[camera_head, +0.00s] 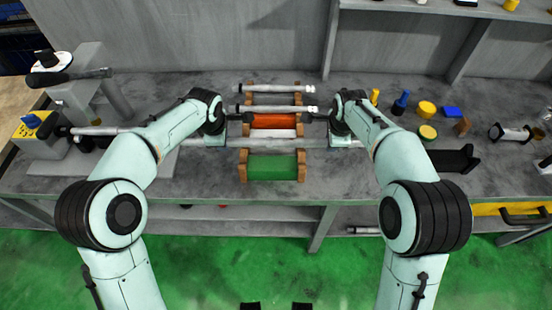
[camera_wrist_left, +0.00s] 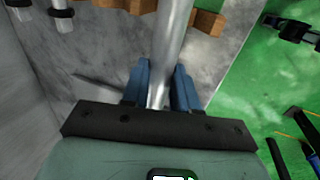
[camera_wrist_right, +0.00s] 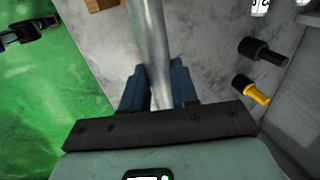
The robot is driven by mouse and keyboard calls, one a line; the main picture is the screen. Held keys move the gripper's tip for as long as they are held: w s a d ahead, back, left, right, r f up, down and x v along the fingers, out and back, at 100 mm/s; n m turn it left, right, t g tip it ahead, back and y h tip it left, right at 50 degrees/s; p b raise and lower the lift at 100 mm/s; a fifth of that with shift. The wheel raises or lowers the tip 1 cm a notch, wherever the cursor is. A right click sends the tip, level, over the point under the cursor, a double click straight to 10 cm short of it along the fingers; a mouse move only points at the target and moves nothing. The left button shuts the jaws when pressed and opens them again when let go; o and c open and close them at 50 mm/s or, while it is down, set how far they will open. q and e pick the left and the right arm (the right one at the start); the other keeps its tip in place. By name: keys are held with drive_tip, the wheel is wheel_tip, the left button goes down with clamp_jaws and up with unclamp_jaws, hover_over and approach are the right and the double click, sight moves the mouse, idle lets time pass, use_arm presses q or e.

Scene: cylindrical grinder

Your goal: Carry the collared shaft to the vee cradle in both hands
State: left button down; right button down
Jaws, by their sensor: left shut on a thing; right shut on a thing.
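The silver collared shaft (camera_head: 318,142) lies level, left to right, across the middle of the bench. My left gripper (camera_head: 215,139) is shut on its left part; the shaft also shows between the blue fingers in the left wrist view (camera_wrist_left: 172,50). My right gripper (camera_head: 345,141) is shut on its right part, also seen in the right wrist view (camera_wrist_right: 150,50). Brown-ended cradles stand below and behind it: a green one (camera_head: 272,168) in front and a red one (camera_head: 274,121) behind. I cannot tell which is the vee cradle, nor whether the shaft touches one.
Two other shafts (camera_head: 276,88) (camera_head: 265,109) lie on supports behind. Yellow and blue pieces (camera_head: 426,108) and a black spool (camera_head: 455,159) stand at right. The bench's front edge is close.

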use_arm(q)
drive_tip(key=shift+r, duration=0.2)
use_arm(e)
drive_tip(key=shift+r, duration=0.15)
